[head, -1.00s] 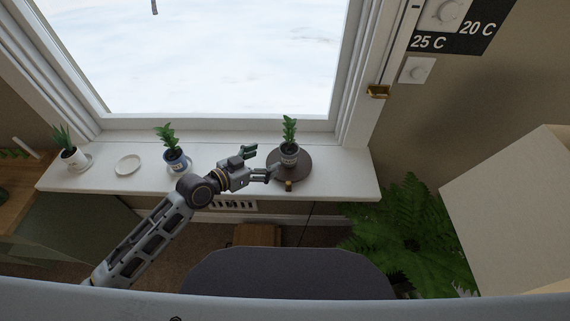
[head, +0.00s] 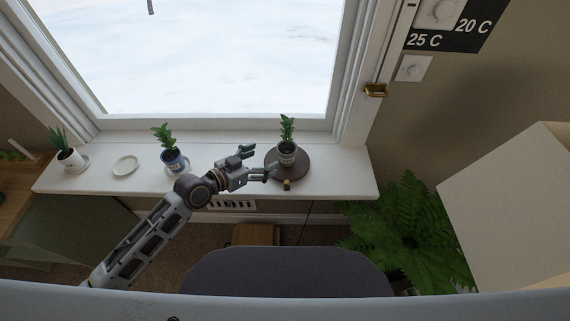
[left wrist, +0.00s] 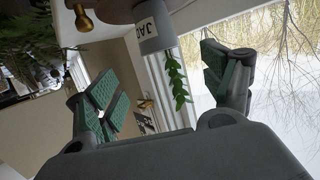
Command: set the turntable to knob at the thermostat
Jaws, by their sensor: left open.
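The turntable (head: 302,168) is a dark brown disc on the right part of the white window sill. A small brass knob (head: 287,184) sticks out at its near edge, facing the room. A potted plant (head: 287,155) with a labelled pot stands on the disc. My left gripper (head: 260,162) is open and empty at the disc's left side. In the left wrist view the brass knob (left wrist: 84,22) and the pot (left wrist: 155,28) show beyond the spread fingers. A white dial (head: 437,12) with 20 C and 25 C markings is on the right wall. My right gripper is out of view.
Left along the sill (head: 345,184) are a blue-potted plant (head: 174,160), an empty saucer (head: 125,165) and a white-potted plant (head: 70,158). A brass window latch (head: 375,90) and a fern (head: 405,225) are at right.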

